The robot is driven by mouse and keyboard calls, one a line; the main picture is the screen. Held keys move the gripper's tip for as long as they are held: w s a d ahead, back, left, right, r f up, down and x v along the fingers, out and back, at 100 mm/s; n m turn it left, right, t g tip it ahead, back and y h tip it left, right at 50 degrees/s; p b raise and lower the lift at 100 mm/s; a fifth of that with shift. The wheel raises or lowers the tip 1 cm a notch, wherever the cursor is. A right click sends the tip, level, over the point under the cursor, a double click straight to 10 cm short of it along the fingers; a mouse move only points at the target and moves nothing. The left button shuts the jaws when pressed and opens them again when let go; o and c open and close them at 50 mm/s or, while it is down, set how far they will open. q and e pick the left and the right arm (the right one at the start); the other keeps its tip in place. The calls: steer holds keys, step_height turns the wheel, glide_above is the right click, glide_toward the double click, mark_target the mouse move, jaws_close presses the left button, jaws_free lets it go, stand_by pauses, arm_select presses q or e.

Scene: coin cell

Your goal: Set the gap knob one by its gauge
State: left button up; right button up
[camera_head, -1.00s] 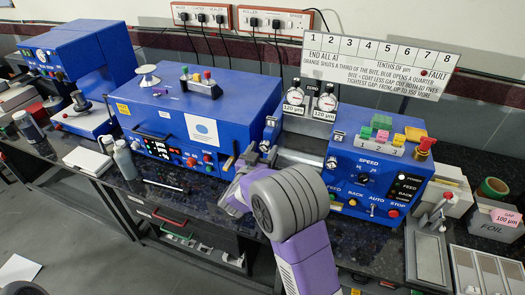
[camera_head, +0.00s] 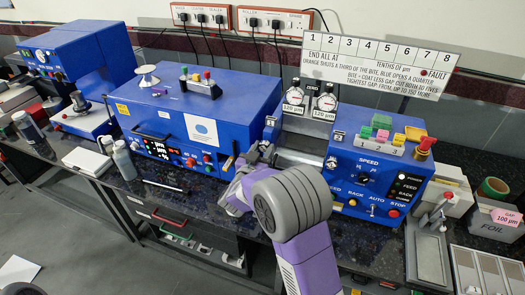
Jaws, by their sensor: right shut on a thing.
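My right gripper (camera_head: 258,158) reaches the left cheek of the blue coater, below the small "1" plate (camera_head: 270,121). Its fingers are shut around gap knob one, which the gripper hides. The left gauge (camera_head: 294,97) is a small round white dial above a 120 µm label, on the back of the gap between the blue housings. The right gauge (camera_head: 327,101) stands beside it with a similar label. Their needles are too small to read. The second knob (camera_head: 331,163) shows free on the right housing, under the "2" plate. My left gripper is out of view.
The right control box (camera_head: 375,180) carries a speed dial, switches and coloured blocks on top. A notice board (camera_head: 380,65) stands behind it. The left blue housing (camera_head: 190,125) has a lit display. A foil box (camera_head: 495,220) with a pink gap label sits at right.

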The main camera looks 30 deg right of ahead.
steer(key=m+b, duration=0.2)
steer(key=m, duration=0.1)
steer(key=shift+f+m+b, duration=0.15)
steer(key=shift+m+b, duration=0.15)
steer(key=shift+b, duration=0.1)
steer(key=shift+m+b, duration=1.45)
steer(key=shift+m, duration=0.35)
steer(key=o, duration=1.1)
steer(key=shift+c, duration=0.2)
steer(key=shift+a+r, duration=0.1)
steer(key=shift+r, duration=0.1)
steer(key=p+v, duration=0.1)
steer(key=v, duration=0.6)
steer(key=shift+s, duration=0.2)
steer(key=shift+a, duration=0.1)
